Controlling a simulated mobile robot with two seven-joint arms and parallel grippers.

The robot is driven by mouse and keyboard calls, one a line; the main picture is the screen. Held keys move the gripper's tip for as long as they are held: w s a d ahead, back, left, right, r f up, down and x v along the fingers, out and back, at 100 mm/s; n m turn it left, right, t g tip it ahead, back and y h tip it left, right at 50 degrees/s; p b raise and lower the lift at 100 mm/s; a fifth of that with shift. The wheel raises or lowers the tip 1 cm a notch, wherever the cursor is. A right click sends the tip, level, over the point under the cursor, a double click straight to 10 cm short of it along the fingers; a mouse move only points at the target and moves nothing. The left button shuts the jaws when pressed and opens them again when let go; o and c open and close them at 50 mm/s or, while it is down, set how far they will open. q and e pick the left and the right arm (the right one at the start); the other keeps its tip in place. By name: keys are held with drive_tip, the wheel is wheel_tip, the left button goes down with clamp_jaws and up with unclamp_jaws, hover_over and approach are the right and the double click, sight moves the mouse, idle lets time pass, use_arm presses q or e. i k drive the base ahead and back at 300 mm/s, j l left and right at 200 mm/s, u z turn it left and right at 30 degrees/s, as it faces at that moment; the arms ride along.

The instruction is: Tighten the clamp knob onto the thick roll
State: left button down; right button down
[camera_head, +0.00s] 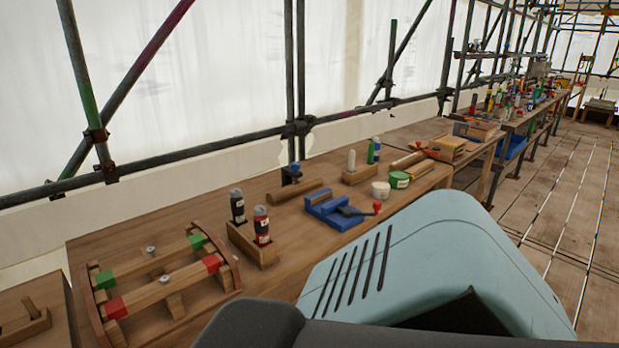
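A small black clamp-like piece with a blue knob (295,168) stands at the back of the wooden bench, next to a brown cylinder (296,191) lying on its side. A blue vise (333,211) with a red knob (377,206) sits in front of it. A tan roll (407,160) lies farther right on the bench. I cannot tell for sure which of these are the clamp knob and the thick roll. Neither of my grippers is in view. My own light blue and dark body parts fill the lower right and hide the bench's front edge there.
A wooden frame with red and green blocks (163,289) fills the bench's left end. Two bottles stand in a wooden holder (254,245). White (380,189) and green (399,180) tubs stand right of the vise. Scaffold poles (289,75) run behind. Floor (560,190) is open at right.

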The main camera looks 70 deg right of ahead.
sight(295, 168)
drive_tip(key=z, duration=2.2)
